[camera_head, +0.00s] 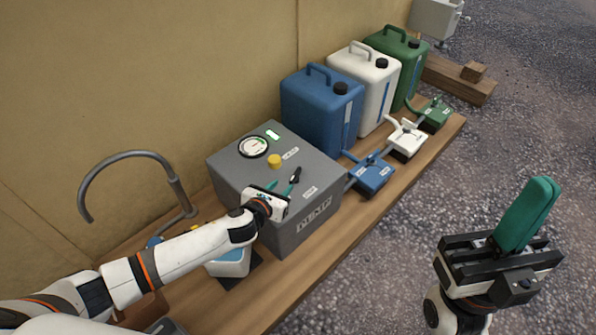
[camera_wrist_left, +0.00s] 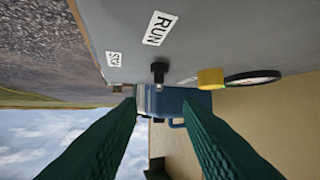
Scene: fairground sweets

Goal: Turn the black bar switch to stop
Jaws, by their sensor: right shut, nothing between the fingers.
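The black bar switch (camera_head: 296,174) stands on top of the grey pump box (camera_head: 302,241). In the left wrist view the switch (camera_wrist_left: 158,72) shows with a RUN label (camera_wrist_left: 160,28) near it and a smaller label (camera_wrist_left: 113,58), seemingly STOP, to its left. Which label the bar points at I cannot tell. My left gripper (camera_head: 284,188) is over the box top, close beside the switch. In its wrist view the two teal fingers (camera_wrist_left: 160,105) are apart with nothing held, and the switch appears just above the gap. My right gripper (camera_head: 538,190) is shut and empty, away from the bench.
A yellow knob (camera_head: 274,160) and a round gauge (camera_head: 253,146) sit on the box top near the switch. Blue (camera_head: 318,115), white (camera_head: 362,80) and green (camera_head: 404,55) cans stand behind. A curved grey pipe (camera_head: 130,155) rises at left.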

